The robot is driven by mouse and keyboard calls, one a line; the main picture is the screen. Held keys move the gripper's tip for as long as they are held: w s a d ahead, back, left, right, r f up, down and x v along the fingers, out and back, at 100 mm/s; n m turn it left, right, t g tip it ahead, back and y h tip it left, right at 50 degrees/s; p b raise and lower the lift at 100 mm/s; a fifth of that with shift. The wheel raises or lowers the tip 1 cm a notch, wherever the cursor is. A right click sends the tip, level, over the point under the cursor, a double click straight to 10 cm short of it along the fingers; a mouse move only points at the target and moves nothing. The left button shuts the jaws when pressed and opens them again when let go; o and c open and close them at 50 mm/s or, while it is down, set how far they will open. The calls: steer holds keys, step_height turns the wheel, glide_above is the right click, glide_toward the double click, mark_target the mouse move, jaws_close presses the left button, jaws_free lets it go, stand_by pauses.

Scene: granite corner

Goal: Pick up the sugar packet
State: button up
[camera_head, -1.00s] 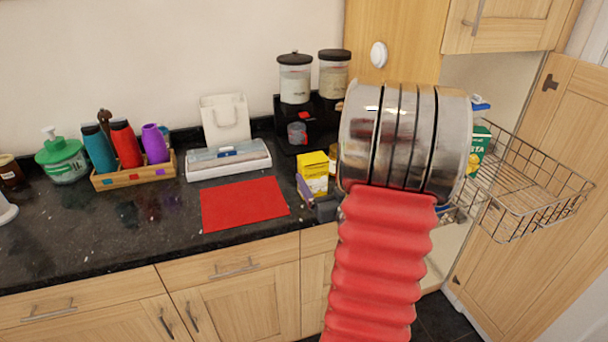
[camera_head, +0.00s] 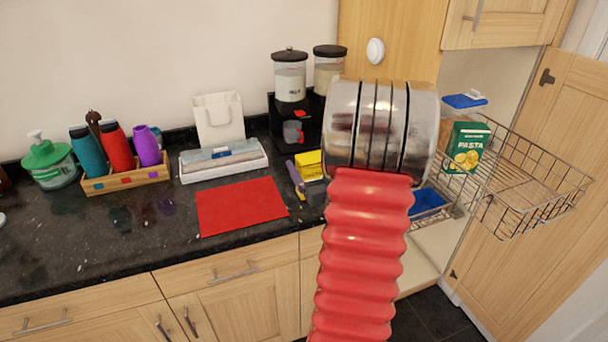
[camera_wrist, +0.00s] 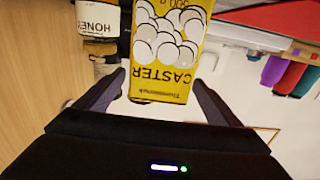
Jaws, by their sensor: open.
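The sugar packet is a yellow box (camera_head: 308,165) near the counter's right end, partly hidden by my arm and gripper in the head view. In the wrist view the packet (camera_wrist: 168,50) appears upside down, with "CASTER" and white round shapes on its face. My gripper (camera_wrist: 159,78) is open, with one dark finger on each side of the packet's near end. I cannot tell whether either finger touches it. In the head view the gripper (camera_head: 308,190) is at the packet's front, mostly covered by my arm.
A honey jar (camera_wrist: 98,25) stands close beside the packet in the wrist view. A red mat (camera_head: 240,206) lies left of the packet, and a black dispenser stand with two jars (camera_head: 290,75) is behind.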

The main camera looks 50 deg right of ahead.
steer(key=shift+w+d, duration=0.35)
steer(key=shift+w, duration=0.05)
steer(key=shift+c, duration=0.7)
steer(key=shift+r, duration=0.1)
steer(key=c, duration=1.9)
